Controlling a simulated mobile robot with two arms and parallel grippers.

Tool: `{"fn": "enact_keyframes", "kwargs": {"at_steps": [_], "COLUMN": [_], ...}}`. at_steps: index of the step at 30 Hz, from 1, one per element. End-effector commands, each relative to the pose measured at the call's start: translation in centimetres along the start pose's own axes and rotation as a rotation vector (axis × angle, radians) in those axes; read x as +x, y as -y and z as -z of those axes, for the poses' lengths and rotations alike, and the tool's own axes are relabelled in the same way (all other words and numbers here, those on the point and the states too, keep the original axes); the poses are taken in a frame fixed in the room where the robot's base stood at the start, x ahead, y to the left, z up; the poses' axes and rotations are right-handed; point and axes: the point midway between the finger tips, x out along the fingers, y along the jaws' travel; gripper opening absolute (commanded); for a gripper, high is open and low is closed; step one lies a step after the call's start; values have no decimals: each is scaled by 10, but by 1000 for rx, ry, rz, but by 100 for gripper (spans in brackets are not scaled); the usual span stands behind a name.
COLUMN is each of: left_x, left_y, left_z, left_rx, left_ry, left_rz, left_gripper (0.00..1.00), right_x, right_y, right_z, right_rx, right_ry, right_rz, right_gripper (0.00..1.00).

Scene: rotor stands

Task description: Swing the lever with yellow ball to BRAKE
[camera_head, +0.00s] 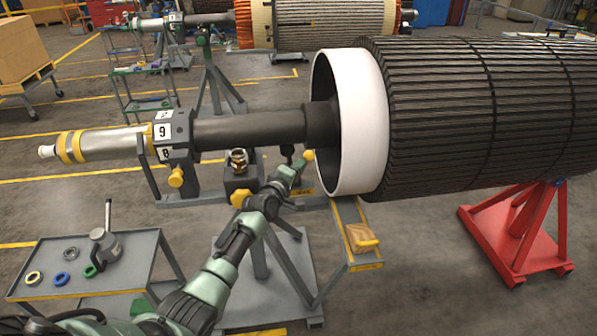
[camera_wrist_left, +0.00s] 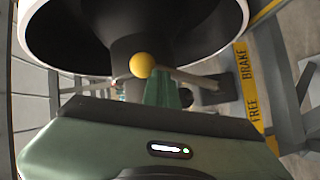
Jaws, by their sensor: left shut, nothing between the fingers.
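The lever's yellow ball (camera_head: 309,155) is beside the white rim of the rotor, just beyond my left gripper (camera_head: 297,168). In the left wrist view the yellow ball (camera_wrist_left: 143,65) is at the tip of my shut left gripper (camera_wrist_left: 162,88), slightly to its left. The fingers are empty; I cannot tell whether they touch the ball. My right gripper is in neither view.
The white rotor rim (camera_head: 366,122) and dark ribbed rotor (camera_head: 450,120) stand close on the right, with the dark shaft (camera_head: 250,131) just behind my gripper. A wooden block (camera_head: 362,237) lies on the stand's arm. A grey cart (camera_head: 130,262) is at lower left.

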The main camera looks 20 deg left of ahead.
Motion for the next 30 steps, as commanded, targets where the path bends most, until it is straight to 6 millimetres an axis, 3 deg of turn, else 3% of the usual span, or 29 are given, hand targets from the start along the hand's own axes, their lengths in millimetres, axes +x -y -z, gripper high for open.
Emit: {"fn": "enact_keyframes", "kwargs": {"at_steps": [5,15,30], "left_x": [6,10,11], "left_y": [-1,-2,-2], "left_z": [-3,-11,-13], "left_rx": [-3,-4,-4], "left_ry": [-2,0,2], "left_rz": [-3,-3,-3], "left_gripper": [0,0,0], "right_x": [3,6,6], "right_y": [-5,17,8], "right_z": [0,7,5], "right_rx": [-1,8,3], "right_ry": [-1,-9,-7], "right_rz": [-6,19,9], "right_gripper": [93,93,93]}}
